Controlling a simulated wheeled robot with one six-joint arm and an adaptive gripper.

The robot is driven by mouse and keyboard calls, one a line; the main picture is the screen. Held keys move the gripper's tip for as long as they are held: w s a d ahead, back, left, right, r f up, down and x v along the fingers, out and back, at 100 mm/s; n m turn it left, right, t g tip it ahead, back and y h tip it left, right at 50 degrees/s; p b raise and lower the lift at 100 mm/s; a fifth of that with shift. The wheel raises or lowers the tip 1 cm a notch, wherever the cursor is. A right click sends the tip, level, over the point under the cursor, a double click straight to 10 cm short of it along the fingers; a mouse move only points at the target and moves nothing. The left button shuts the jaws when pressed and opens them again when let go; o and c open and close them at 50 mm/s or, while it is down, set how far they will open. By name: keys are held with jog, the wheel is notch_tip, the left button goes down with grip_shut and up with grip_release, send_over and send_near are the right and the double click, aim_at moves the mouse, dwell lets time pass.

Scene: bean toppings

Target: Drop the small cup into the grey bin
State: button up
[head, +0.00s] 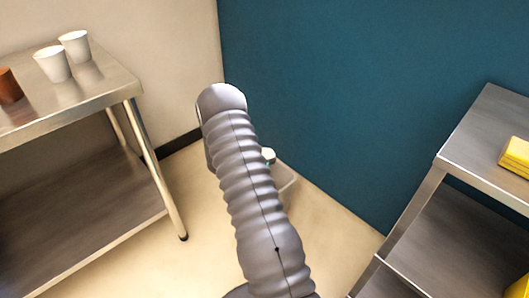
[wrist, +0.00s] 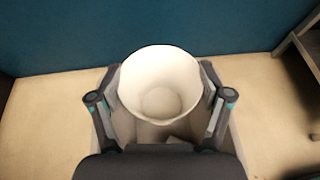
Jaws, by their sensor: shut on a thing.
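My gripper (wrist: 162,78) is shut on a small white cup (wrist: 160,58) in the wrist view, with one finger on each side. The cup's open mouth faces the camera and its inside looks empty. In the head view my arm hides most of the gripper and the cup. A pale grey edge (head: 288,179) shows just right of my arm, low by the floor; it may be part of the grey bin, which is mostly hidden. I cannot tell whether the cup is over the bin.
A steel table (head: 103,94) at the left holds two white cups (head: 74,46) (head: 53,64) and a brown cup (head: 9,86). A steel shelf unit (head: 485,125) with a yellow item (head: 516,155) stands at the right. A blue wall (head: 370,80) closes the back.

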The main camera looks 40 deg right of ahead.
jog(key=shift+f+b, duration=0.8)
jog(key=shift+f, duration=2.2)
jog(key=o, duration=0.7)
jog(key=v, duration=1.2)
